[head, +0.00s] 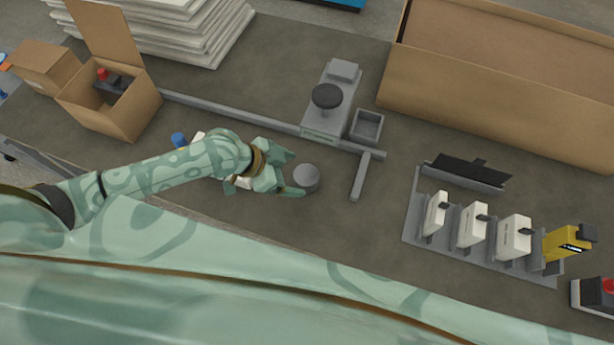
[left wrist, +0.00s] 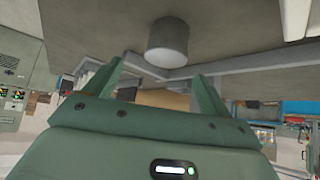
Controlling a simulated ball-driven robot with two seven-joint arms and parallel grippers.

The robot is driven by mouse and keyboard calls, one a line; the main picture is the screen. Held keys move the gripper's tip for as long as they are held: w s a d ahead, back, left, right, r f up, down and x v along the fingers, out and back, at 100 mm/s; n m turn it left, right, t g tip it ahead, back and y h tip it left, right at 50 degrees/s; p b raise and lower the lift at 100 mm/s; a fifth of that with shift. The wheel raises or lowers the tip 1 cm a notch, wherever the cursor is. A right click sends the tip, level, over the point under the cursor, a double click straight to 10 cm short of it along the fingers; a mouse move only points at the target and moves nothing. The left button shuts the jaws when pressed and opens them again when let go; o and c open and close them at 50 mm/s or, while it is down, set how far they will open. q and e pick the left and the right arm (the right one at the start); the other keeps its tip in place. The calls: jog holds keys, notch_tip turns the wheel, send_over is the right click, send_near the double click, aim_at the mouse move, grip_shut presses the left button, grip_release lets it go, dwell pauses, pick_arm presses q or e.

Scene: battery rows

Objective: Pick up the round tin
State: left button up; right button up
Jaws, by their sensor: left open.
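The round tin (head: 306,177) is a small grey cylinder standing on the dark table in the head view. My left gripper (head: 291,172) is open just left of the tin, its fingers pointing toward it. In the left wrist view the tin (left wrist: 168,43) lies ahead of the two spread fingers (left wrist: 158,75), roughly centred between them. The tin looks clear of the grip; whether a finger touches it, I cannot tell. My right gripper is in neither view.
A grey fixture with a round black top (head: 327,96), a small square tray (head: 367,126) and a grey bar (head: 360,177) stand behind and right of the tin. A rack of white blocks (head: 472,226) and a yellow device (head: 567,243) are farther right. An open carton (head: 130,112) is at left.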

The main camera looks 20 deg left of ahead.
aim_at(304, 175)
pick_arm(q)
jog(key=x, duration=0.3)
jog(key=shift+b, duration=0.3)
jog(key=shift+w+d+f, duration=0.1)
jog(key=shift+w+f, duration=0.05)
jog(key=shift+f, duration=0.05)
jog(key=b+x, duration=0.1)
jog(key=x, duration=0.1)
jog(key=b+x, duration=0.1)
jog(key=x, duration=0.2)
jog(key=shift+w+a+f, duration=0.25)
jog(key=shift+a, duration=0.1)
jog(key=shift+r, duration=0.1)
jog(key=shift+c, duration=1.3)
jog(key=c, duration=1.1)
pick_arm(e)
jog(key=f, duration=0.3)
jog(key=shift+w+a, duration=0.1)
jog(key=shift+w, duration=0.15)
